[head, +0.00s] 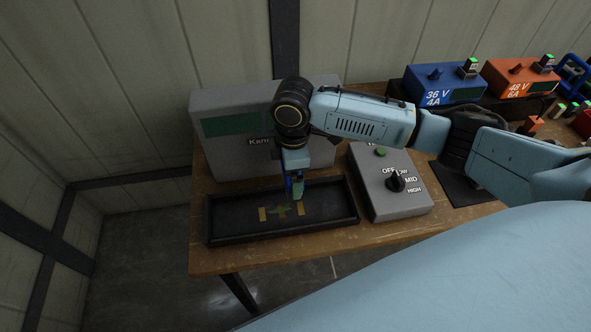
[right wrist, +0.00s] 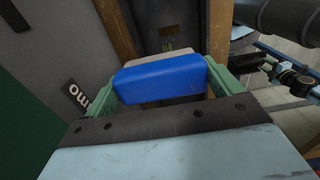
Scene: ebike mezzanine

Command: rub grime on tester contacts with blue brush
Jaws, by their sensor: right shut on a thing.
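My right gripper (head: 294,182) reaches in from the right and points down over the black tray (head: 228,229) of the tester. It is shut on the blue brush (head: 288,183). In the right wrist view, the brush's blue body (right wrist: 160,79) sits between the green fingers. The brush's lower end is over the tray near the contacts; I cannot tell whether it touches. Two brass contacts, a left one (head: 262,215) and a right one (head: 301,209), lie on the tray floor. Greenish grime (head: 279,211) lies between them. My left gripper is not in view.
A grey tester box (head: 222,151) with a green screen stands behind the tray. A grey control box (head: 403,207) with a black knob is right of it. Blue (head: 437,85) and orange (head: 515,82) charger units stand at the back right. The wooden table (head: 215,257) ends just before the tray.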

